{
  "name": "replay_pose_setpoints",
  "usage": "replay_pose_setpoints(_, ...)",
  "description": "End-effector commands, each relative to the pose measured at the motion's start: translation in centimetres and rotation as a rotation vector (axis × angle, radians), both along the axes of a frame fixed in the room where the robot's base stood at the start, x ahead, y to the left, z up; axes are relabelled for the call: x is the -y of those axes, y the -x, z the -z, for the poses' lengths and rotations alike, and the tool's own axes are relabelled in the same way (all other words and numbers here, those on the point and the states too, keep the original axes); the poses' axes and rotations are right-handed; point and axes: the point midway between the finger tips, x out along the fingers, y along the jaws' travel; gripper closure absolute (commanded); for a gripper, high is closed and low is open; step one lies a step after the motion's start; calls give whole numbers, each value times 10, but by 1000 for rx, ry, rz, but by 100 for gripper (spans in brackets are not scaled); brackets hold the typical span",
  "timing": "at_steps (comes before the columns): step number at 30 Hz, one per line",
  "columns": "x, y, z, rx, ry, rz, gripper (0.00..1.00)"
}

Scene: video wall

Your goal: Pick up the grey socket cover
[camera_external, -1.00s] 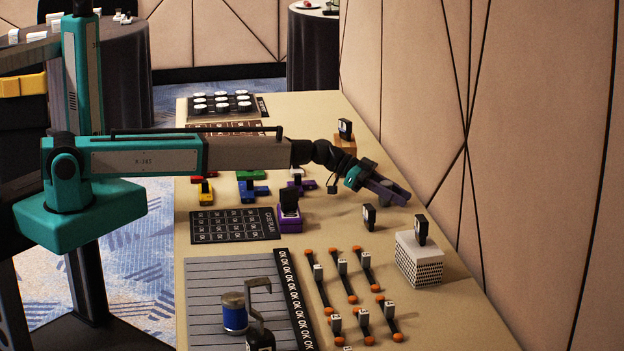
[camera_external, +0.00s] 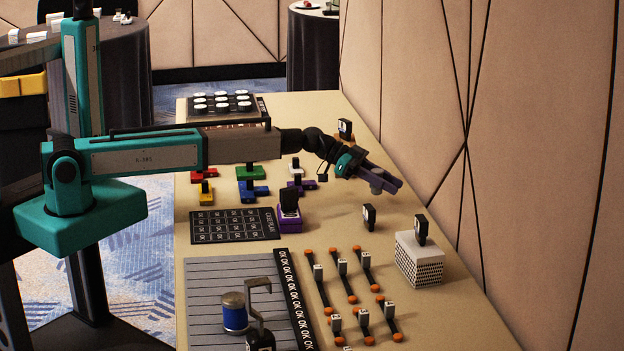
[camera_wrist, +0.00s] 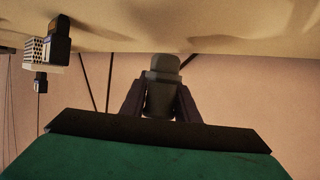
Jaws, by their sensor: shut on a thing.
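My gripper (camera_external: 384,180) is shut on the grey socket cover (camera_external: 377,187), which hangs at the fingertips above the right side of the table. In the wrist view the cover (camera_wrist: 162,68) is a rounded grey piece between the two dark fingers of my gripper (camera_wrist: 160,95). The cover appears clear of the tabletop in the external view.
A small black upright device (camera_external: 369,217) stands on the table below and in front of my gripper. A white perforated box (camera_external: 420,262) with a black device on top is to the right. The panelled wall (camera_external: 520,130) borders the table's right edge.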

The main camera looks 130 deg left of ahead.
Motion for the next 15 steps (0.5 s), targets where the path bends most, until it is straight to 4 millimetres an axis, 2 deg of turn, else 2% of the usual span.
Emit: replay_pose_setpoints(15, 48, 50, -6, 0, 0, 0, 93)
